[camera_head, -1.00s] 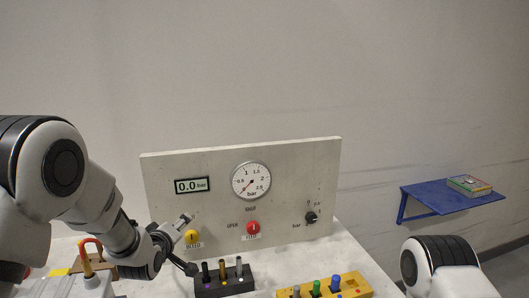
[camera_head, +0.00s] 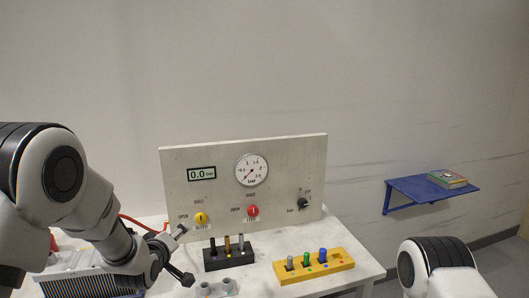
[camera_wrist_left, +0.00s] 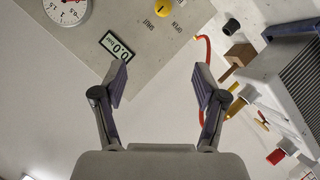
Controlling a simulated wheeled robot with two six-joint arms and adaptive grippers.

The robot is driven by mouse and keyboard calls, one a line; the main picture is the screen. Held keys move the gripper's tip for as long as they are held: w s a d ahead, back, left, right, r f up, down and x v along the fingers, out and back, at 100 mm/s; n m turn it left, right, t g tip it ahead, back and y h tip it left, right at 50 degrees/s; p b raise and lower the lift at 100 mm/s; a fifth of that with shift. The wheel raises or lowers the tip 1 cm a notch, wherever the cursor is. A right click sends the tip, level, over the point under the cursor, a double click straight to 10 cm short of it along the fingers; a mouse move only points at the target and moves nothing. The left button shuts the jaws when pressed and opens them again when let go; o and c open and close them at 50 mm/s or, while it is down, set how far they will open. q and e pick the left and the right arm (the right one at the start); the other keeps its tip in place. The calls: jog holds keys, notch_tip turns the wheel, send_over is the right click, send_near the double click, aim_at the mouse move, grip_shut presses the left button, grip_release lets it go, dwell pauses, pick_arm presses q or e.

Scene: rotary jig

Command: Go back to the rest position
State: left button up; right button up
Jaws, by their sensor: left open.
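My left gripper (camera_head: 184,255) is in front of the left side of the grey panel (camera_head: 228,180). In the left wrist view its two fingers (camera_wrist_left: 160,82) are spread apart with nothing between them. The panel carries a 0.0 bar display (camera_head: 201,173), a round gauge (camera_head: 251,170), a yellow bleed knob (camera_head: 200,218), a red feed knob (camera_head: 252,211) and a black regulator knob (camera_head: 303,203). The gripper appears apart from the yellow knob. Only a link of my right arm shows at the lower right; its gripper is out of view.
A black block (camera_head: 229,259) with several pegs and a yellow block (camera_head: 315,267) with coloured pegs stand on the white table (camera_head: 352,252). A finned grey unit (camera_head: 75,273) and red hose (camera_head: 137,221) are at left. A blue shelf (camera_head: 432,189) hangs at right.

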pick_arm(q)
jog(key=s+f+m+g+b, duration=0.2)
jog(key=s+f, duration=0.5)
jog(key=f, duration=0.3)
jog(key=s+a+f+m+g+b, duration=0.1)
jog(key=s+f+g+b, duration=0.15)
jog(key=s+f, duration=0.6)
jog(key=s+f+m+g+b, duration=0.2)
jog(key=s+f+g, duration=0.15)
jog(key=f, duration=0.95)
jog(key=s+f+m+g+b, duration=0.1)
jog(key=s+f, duration=0.4)
jog(key=s, duration=0.7)
jog(key=s+f+m+g+b, duration=0.2)
jog(key=s+f+g, duration=0.2)
jog(key=s, duration=0.7)
jog(key=shift+s+a+f+m, duration=0.3)
jog(key=shift+s+f+m, duration=0.1)
jog(key=shift+f, duration=0.35)
pick_arm(e)
notch_tip(320, 180, down, 10)
jog(key=w, duration=0.1)
